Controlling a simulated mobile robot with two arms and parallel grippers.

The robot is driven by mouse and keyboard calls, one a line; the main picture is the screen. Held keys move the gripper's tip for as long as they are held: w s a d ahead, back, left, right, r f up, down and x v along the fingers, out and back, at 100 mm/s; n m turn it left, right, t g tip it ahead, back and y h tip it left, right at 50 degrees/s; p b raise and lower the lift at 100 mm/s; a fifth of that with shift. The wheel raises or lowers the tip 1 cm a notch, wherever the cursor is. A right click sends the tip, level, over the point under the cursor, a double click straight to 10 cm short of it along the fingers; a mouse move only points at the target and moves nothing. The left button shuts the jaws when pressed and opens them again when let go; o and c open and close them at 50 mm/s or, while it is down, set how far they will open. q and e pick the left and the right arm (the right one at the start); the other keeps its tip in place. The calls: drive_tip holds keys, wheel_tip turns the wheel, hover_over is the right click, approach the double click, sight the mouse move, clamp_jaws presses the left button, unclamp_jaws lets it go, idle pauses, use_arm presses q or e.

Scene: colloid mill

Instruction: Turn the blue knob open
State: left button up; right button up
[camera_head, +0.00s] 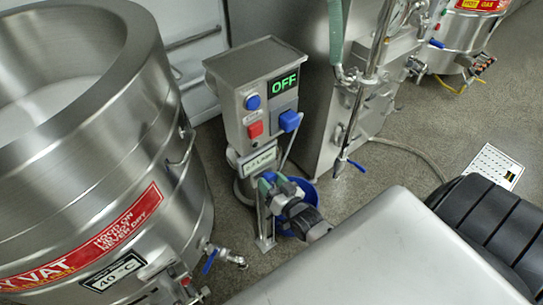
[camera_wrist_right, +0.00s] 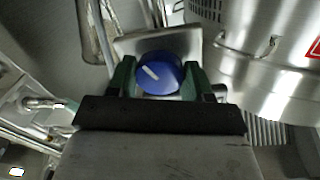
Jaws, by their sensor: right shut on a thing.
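The blue knob (camera_wrist_right: 160,73) is round with a white pointer mark and sits on a metal plate. In the right wrist view it is between the two green fingers of my right gripper (camera_wrist_right: 157,80), which is shut on it. The pointer mark slants. In the head view my right gripper (camera_head: 270,184) is at the lower front of the steel control post, below the box (camera_head: 232,97) with the green OFF display (camera_head: 283,84). The gripped knob cannot be made out clearly there. My left gripper is not in view.
A large steel vat (camera_head: 100,150) with a red warning label stands close on the left. The box carries a blue button (camera_head: 252,102), a red button (camera_head: 256,129) and a blue switch (camera_head: 290,121). Steel machinery (camera_head: 325,100) with pipes stands behind.

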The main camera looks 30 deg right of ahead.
drive_tip(key=n, duration=0.3)
drive_tip(key=shift+f+n+p, duration=0.1)
drive_tip(key=shift+n+p, duration=0.2)
drive_tip(key=shift+n, duration=1.4)
drive_tip(key=o, duration=0.9)
drive_tip(key=s, duration=1.1)
drive_tip(key=shift+d+p, duration=0.2)
drive_tip(key=shift+p, duration=0.1)
drive_tip(key=shift+w+f, duration=0.1)
